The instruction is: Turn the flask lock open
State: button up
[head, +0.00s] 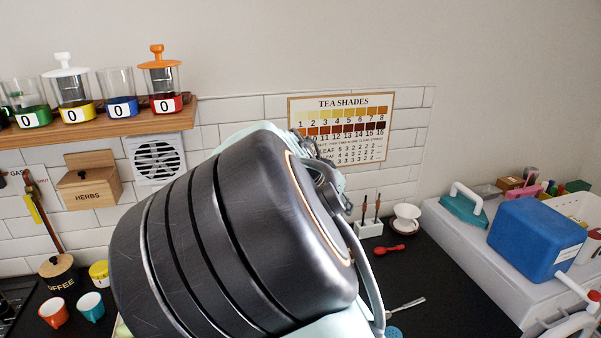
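A large dark ribbed cylindrical body with pale mint parts fills the middle of the head view, very close to the camera; it looks like my own arm. At its right edge, small grey jointed parts show that look like my gripper (332,188). They are mostly covered, and I cannot make out the fingertips or whether they hold anything. I cannot pick out the flask or its lock for certain; the dark body hides much of the counter and back wall behind it.
The dark counter (450,290) holds a red spoon (389,250), a white cup (406,217) and a strainer (395,332). At right, a white raised surface (452,240) bears a blue box (537,238). At left are a coffee jar (59,274), small cups (54,312) and a shelf (100,128) of jars.

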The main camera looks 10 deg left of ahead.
jog(key=a+r+t, duration=0.1)
jog(key=a, duration=0.3)
jog(key=w+a+r+t, duration=0.1)
jog(key=a, duration=0.3)
jog(key=a+r+n+t+b, duration=0.1)
jog(key=a+r, duration=0.1)
jog(key=a, duration=0.2)
jog(key=shift+w+r, duration=0.1)
jog(key=shift+w, duration=0.1)
jog(key=s+a+r+n+t, duration=0.1)
jog(key=s+a+r+t, duration=0.15)
jog(key=a, duration=0.55)
jog(key=shift+y, duration=0.3)
jog(key=p+x, duration=0.1)
jog(key=x, duration=1)
jog(key=shift+w+a, duration=0.15)
jog(key=shift+w, duration=0.15)
jog(key=shift+c, duration=0.4)
grip_shut()
